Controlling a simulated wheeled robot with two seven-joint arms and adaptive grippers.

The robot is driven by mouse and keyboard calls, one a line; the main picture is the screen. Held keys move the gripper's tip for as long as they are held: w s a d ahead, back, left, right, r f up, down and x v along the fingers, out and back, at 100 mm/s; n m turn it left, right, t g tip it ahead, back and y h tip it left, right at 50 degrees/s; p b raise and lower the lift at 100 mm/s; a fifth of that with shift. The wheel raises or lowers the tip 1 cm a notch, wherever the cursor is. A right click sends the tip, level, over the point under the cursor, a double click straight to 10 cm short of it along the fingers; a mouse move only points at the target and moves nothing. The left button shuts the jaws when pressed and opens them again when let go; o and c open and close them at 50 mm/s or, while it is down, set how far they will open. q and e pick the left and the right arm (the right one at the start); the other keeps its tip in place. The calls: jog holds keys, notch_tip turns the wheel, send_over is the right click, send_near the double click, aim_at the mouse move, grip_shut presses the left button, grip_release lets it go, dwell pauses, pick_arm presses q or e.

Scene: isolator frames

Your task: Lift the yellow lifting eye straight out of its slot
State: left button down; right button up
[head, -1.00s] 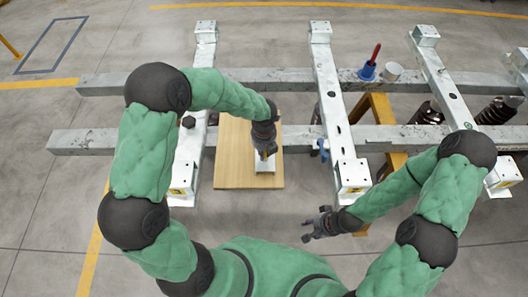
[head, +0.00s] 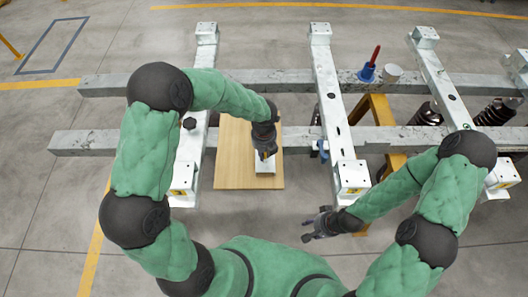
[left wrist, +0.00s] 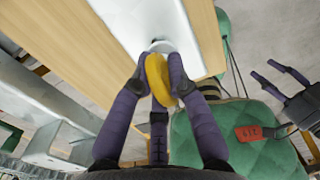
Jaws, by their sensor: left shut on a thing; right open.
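The yellow lifting eye (left wrist: 157,80) is a thick ring between the purple fingers of my left gripper (left wrist: 158,76), which is shut on it. Its far end meets a round grey fitting on a white block (left wrist: 145,20); I cannot tell how deep it sits in the slot. In the head view my left gripper (head: 265,152) points down over the white block (head: 265,168) on a wooden board, and the eye is mostly hidden. My right gripper (head: 318,227) is open and empty, right of the board; it also shows in the left wrist view (left wrist: 292,82).
The wooden board (head: 232,170) lies between two white crossbars (head: 190,150) (head: 343,150) across grey beams (head: 90,140). An orange stand (head: 378,110) is right of the middle.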

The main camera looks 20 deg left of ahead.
pick_arm(q)
jog(key=shift+r+p, duration=0.9)
jog(key=shift+p, duration=0.65)
dwell(2.2)
dwell(0.3)
jog(key=shift+r+p, duration=3.05)
jog(key=shift+p, duration=0.1)
